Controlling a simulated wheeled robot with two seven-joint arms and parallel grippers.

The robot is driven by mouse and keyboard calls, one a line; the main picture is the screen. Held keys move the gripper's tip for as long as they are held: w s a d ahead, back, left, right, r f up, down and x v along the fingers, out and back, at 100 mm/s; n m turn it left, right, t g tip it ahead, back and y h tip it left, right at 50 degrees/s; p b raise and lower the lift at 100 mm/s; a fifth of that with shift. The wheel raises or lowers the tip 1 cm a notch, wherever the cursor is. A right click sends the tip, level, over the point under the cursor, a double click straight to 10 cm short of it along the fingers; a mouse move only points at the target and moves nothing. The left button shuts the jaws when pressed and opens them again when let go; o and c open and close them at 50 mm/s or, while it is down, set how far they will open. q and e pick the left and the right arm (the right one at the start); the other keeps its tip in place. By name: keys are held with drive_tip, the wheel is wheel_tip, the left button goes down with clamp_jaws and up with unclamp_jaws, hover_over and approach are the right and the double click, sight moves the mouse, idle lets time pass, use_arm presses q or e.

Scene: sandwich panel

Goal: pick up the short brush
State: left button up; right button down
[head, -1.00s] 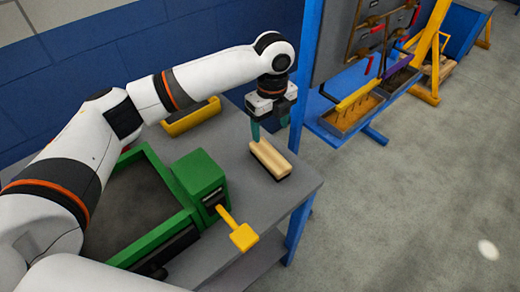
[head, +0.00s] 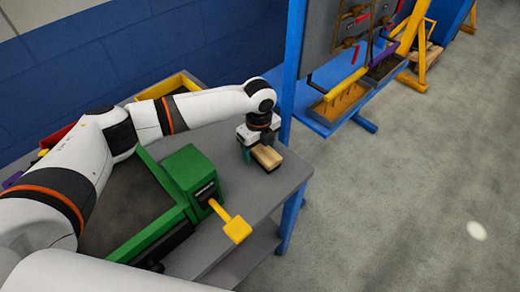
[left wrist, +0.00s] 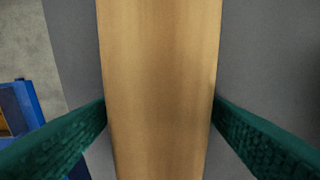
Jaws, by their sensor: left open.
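The short brush (head: 267,156) lies on the grey table, its pale wooden back facing up. My left gripper (head: 257,158) is lowered over it from above, and its far part is hidden by the hand. In the left wrist view the brush's wooden back (left wrist: 160,90) fills the middle of the picture. The two green fingers of my left gripper (left wrist: 160,128) stand one on each side of the wood. The left finger comes up to the wood's edge; I cannot tell whether either finger touches it. The gripper is open. My right gripper is not in view.
A green machine (head: 190,178) with a yellow lever (head: 232,222) stands left of the brush on the grey table (head: 285,180). A yellow bin (head: 170,86) is behind the arm. A blue post (head: 292,75) rises behind the table's right corner.

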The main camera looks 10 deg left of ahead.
sight(259, 146)
use_arm(q)
drive_tip(key=c, duration=1.1)
drive_tip(key=shift+r+b, duration=0.3)
drive_tip(key=shift+r, duration=4.8)
